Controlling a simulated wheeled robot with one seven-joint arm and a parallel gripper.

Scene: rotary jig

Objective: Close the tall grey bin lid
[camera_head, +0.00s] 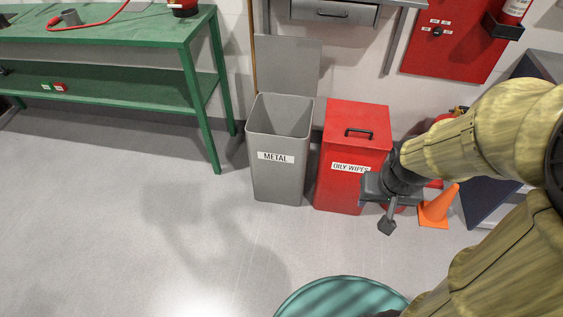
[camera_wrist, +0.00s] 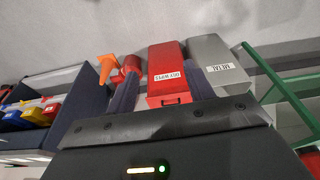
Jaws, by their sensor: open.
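The tall grey bin (camera_head: 276,185) stands on the floor with a white METAL label, its top open and inside visible. Its grey lid (camera_head: 287,65) stands upright at the bin's back edge, near the wall. The grey bin also shows in the wrist view (camera_wrist: 207,50), right of the red bin. My gripper (camera_head: 388,212) is open and appears empty, to the right of the grey bin, in front of the red bin's right side in the head view. In the wrist view my gripper (camera_wrist: 161,88) has its two dark fingers apart, with the red bin seen between them.
A red OILY WIPES bin (camera_head: 338,190) with a shut, handled lid stands right beside the grey bin. An orange cone (camera_head: 436,208) is farther right. A green bench (camera_head: 205,85) stands left. A teal round object (camera_head: 340,298) is at the front. The floor before the bins is clear.

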